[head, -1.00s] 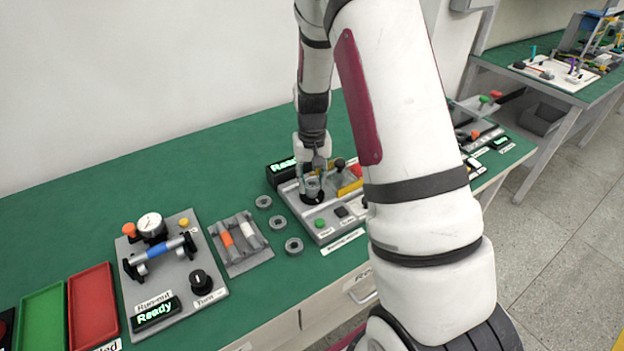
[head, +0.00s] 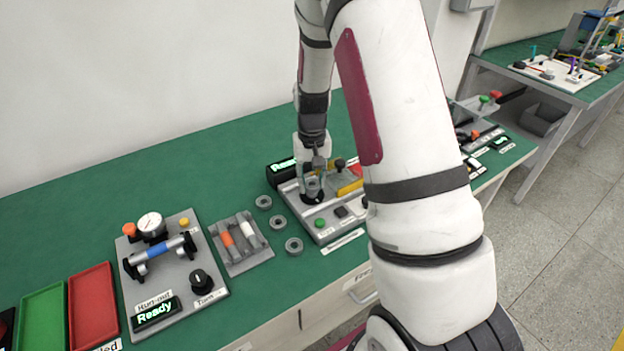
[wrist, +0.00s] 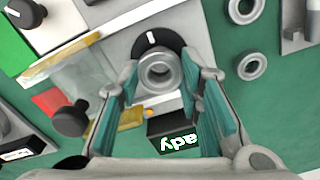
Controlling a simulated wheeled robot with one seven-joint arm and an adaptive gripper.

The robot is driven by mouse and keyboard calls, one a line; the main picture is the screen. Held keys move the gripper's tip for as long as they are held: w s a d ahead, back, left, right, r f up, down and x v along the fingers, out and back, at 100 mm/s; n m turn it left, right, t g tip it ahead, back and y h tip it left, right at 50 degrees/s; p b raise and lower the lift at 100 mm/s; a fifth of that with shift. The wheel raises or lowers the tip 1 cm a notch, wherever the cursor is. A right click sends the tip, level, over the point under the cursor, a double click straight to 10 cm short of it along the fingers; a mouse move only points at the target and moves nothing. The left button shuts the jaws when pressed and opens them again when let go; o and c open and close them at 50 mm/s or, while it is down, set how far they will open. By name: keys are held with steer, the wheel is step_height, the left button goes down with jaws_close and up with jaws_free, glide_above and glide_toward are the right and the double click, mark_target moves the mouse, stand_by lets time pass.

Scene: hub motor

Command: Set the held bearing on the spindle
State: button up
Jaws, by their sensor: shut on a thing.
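My gripper (wrist: 160,82) is shut on a grey ring-shaped bearing (wrist: 158,68), with one teal-padded finger on each side of it. In the wrist view the bearing lies over the near part of a black round disc (wrist: 152,38) with a white mark. The spindle is not clear to see; I cannot tell whether the bearing is around it or above it. In the head view my gripper (head: 313,186) points down over the black disc on the grey station plate (head: 324,233), and its fingers largely hide the bearing.
Several loose rings, one a grey ring (head: 294,246), lie on the green bench left of the station. A clear guard (wrist: 80,80) with a yellow edge and a black knob (wrist: 70,120) stand close beside my gripper. A "Ready" display (wrist: 175,135) is close by too.

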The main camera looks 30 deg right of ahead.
steer(key=shift+f+b, duration=0.45)
steer(key=shift+f, duration=0.55)
stand_by(0.9)
steer(key=o, duration=1.2)
steer(key=shift+o, duration=0.7)
steer(key=o, duration=0.3)
steer(key=shift+d+r, duration=0.1)
steer(key=shift+r, duration=0.05)
steer(key=shift+r+p, duration=0.4)
steer(key=shift+r, duration=0.3)
steer(key=shift+r+p, duration=1.15)
steer(key=shift+r, duration=1.55)
